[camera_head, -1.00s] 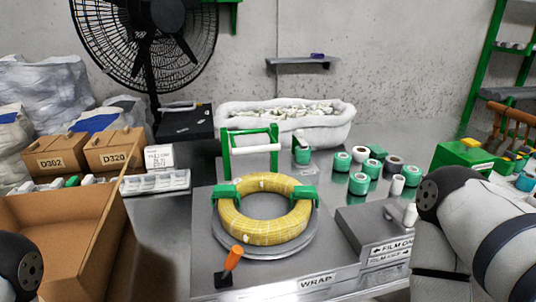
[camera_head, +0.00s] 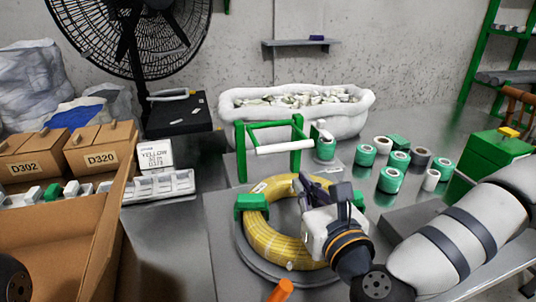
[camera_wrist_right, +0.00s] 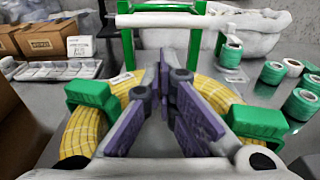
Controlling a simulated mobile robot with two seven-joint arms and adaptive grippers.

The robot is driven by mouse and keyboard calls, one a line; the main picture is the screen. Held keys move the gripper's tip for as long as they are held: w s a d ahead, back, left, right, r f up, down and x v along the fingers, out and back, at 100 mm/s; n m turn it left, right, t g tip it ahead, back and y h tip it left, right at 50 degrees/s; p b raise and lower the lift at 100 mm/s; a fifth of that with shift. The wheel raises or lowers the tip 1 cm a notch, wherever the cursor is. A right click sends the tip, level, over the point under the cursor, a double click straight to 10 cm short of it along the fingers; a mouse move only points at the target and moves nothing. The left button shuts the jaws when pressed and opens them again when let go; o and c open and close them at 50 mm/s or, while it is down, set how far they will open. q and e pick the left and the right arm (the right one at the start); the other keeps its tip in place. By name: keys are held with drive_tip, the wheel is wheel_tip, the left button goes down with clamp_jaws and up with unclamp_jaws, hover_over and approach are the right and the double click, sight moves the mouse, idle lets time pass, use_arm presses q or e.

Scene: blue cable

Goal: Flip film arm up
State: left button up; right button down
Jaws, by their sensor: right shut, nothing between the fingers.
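The film arm (camera_head: 297,140) is a green frame with a white roller bar (camera_head: 284,147) across its front, behind the yellow cable coil (camera_head: 262,236). It also shows at the top of the right wrist view (camera_wrist_right: 126,50), with its white bar (camera_wrist_right: 160,20) level. My right gripper (camera_head: 304,182) is above the coil, in front of and below the bar and apart from it. Its purple fingers meet at the tips, empty, in the right wrist view (camera_wrist_right: 166,62). The gripper hides part of the coil. My left gripper is out of view.
Green clamps (camera_head: 251,205) hold the coil on a round grey turntable. An orange-handled lever (camera_head: 281,291) stands at the front. Several green and white rolls (camera_head: 391,178) stand right of the frame. A white bin (camera_head: 350,121) is behind. A cardboard box (camera_head: 90,235) is at left.

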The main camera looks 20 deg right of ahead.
drive_tip(key=w, duration=0.9)
drive_tip(key=shift+w+a+f, duration=0.1)
drive_tip(key=shift+w+f, duration=0.25)
drive_tip(key=shift+f, duration=0.05)
drive_tip(key=shift+w, duration=0.1)
